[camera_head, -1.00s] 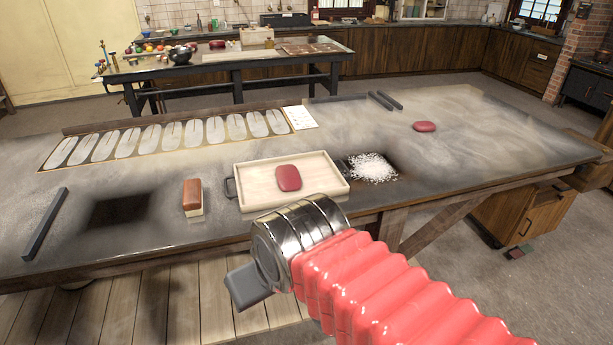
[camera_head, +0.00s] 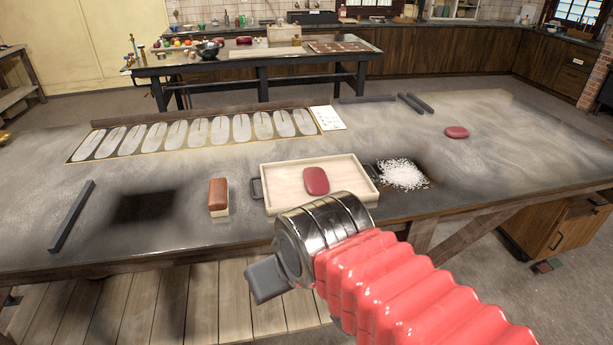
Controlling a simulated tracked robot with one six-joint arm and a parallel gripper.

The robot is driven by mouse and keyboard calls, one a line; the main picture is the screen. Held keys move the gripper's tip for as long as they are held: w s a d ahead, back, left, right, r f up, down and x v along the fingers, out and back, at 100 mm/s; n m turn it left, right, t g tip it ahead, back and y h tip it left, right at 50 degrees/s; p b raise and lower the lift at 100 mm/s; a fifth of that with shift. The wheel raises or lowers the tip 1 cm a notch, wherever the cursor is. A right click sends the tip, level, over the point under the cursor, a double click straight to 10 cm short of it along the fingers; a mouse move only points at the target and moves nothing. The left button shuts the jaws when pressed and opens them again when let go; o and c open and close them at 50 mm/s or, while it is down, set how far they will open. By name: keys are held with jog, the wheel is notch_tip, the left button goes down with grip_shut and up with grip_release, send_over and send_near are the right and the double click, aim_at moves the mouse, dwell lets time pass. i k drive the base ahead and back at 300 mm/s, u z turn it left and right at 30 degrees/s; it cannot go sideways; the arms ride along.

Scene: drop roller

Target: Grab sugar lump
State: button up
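A smooth dark red lump (camera_head: 316,181) lies in a pale wooden tray (camera_head: 279,183) at the middle of the table. A second, similar red lump (camera_head: 457,132) lies on the bare tabletop at the right. I cannot tell for sure which is the sugar lump. My arm, with a red ribbed sleeve and metal collar, reaches in from the lower right. My gripper (camera_head: 266,280) shows only as a grey block beyond the collar, in front of the table's near edge, nearer to me than the tray. Its fingers cannot be made out. No lump is seen in it.
A heap of white bits (camera_head: 403,174) lies right of the tray. A brown-topped block (camera_head: 218,196) stands left of it. A dark bar (camera_head: 72,216) lies at the far left. A mould board (camera_head: 200,132) runs along the back. The tabletop at right is mostly clear.

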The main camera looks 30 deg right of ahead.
aim_at(315, 181)
jog(key=i, duration=0.9)
jog(key=z, duration=0.05)
